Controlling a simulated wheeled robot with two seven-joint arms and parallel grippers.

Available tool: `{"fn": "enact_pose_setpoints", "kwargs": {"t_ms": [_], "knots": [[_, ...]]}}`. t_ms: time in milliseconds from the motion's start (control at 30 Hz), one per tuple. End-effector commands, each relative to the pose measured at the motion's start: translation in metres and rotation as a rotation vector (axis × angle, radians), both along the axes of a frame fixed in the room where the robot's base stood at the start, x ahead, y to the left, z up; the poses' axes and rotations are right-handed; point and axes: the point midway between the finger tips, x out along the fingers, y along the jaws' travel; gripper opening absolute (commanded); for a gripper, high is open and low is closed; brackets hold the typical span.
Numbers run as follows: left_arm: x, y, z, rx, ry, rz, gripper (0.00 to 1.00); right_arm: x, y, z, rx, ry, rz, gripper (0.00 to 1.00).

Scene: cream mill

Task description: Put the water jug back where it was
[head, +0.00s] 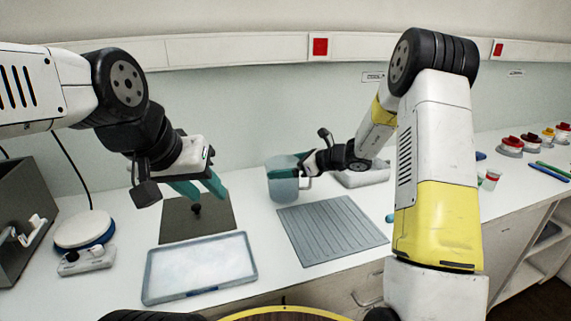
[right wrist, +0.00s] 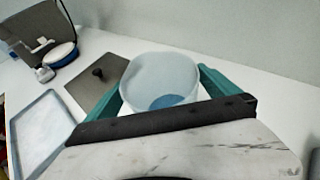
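The water jug (head: 283,188) is a translucent bluish jug on the bench, upright, just behind the grey ribbed mat. My right gripper (head: 290,164) is at its upper part. In the right wrist view, the jug (right wrist: 160,78) fills the gap between the two teal fingers, which press against its sides near the rim; some blue shows inside it. Whether its base touches the bench is hard to tell. My left gripper (head: 198,188) is open and empty, fingers apart, above the dark square plate with a black knob.
The grey ribbed mat (head: 332,232) lies in front of the jug. The dark plate (head: 177,222) and a pale shallow tray (head: 200,270) lie left of it. A round white-and-blue device (head: 84,230) and a grey box stand far left. A pale block (head: 362,177) sits right of the jug.

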Motion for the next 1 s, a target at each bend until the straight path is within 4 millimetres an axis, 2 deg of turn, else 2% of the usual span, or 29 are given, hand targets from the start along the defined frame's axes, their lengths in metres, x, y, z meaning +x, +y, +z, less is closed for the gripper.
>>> {"fn": "enact_pose_setpoints", "kwargs": {"t_ms": [200, 267, 700, 900, 1000], "knots": [[0.0, 0.0, 0.0, 0.0, 0.0, 0.0, 0.36, 0.0, 0.0, 0.004, 0.0, -0.002, 0.001, 1.0], [0.0, 0.0, 0.0, 0.0, 0.0, 0.0, 0.36, -0.002, -0.005, 0.005, 0.0, -0.002, -0.002, 1.0], [0.0, 0.0, 0.0, 0.0, 0.0, 0.0, 0.36, -0.04, -0.076, 0.039, -0.001, -0.002, -0.003, 1.0], [0.0, 0.0, 0.0, 0.0, 0.0, 0.0, 0.36, -0.051, -0.094, 0.047, -0.001, -0.002, 0.0, 1.0], [0.0, 0.0, 0.0, 0.0, 0.0, 0.0, 0.36, -0.06, -0.093, 0.056, -0.028, -0.026, 0.029, 1.0]]}}
